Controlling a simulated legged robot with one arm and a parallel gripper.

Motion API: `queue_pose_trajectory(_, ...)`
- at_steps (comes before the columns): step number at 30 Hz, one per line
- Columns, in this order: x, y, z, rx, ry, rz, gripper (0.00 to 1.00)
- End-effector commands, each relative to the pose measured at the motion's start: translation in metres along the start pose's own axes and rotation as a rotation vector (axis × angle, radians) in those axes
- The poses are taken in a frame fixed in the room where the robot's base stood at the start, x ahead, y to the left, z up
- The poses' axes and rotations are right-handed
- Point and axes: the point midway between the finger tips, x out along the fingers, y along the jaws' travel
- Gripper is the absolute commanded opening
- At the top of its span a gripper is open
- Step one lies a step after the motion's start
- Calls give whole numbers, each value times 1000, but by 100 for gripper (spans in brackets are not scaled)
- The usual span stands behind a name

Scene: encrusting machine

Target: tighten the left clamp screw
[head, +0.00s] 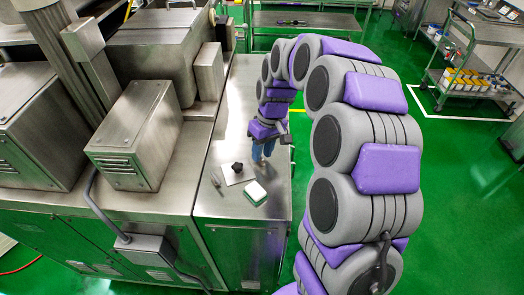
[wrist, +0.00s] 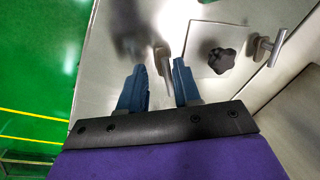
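In the wrist view, two metal T-handled clamp screws flank a black star knob (wrist: 221,59) on a square plate (wrist: 204,38). One clamp screw (wrist: 162,58) is on the picture's left, the other clamp screw (wrist: 267,47) on its right. My gripper (wrist: 160,72) is open, its two blue fingers apart. The left-hand handle shows in the gap between the fingertips; contact cannot be told. In the head view my gripper (head: 262,151) points down at the steel top, right of the knob (head: 237,167). A small handle (head: 216,180) shows left of the plate.
A white and green block (head: 255,193) lies on the steel counter (head: 240,226) in front of the plate. Steel machine housings (head: 137,135) stand to the left. Green floor (head: 460,200) is open to the right, with a loaded cart (head: 465,80) farther back.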

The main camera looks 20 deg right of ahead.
Motion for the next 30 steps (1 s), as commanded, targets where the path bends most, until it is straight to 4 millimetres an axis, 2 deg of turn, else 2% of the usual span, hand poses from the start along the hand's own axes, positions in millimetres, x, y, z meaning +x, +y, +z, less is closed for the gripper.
queue_pose_trajectory(8,2,-3,-1,-2,-1,3,32)
queue_pose_trajectory(18,1,-1,0,-1,0,-2,1)
queue_pose_trajectory(30,1,-2,2,9,1,0,0)
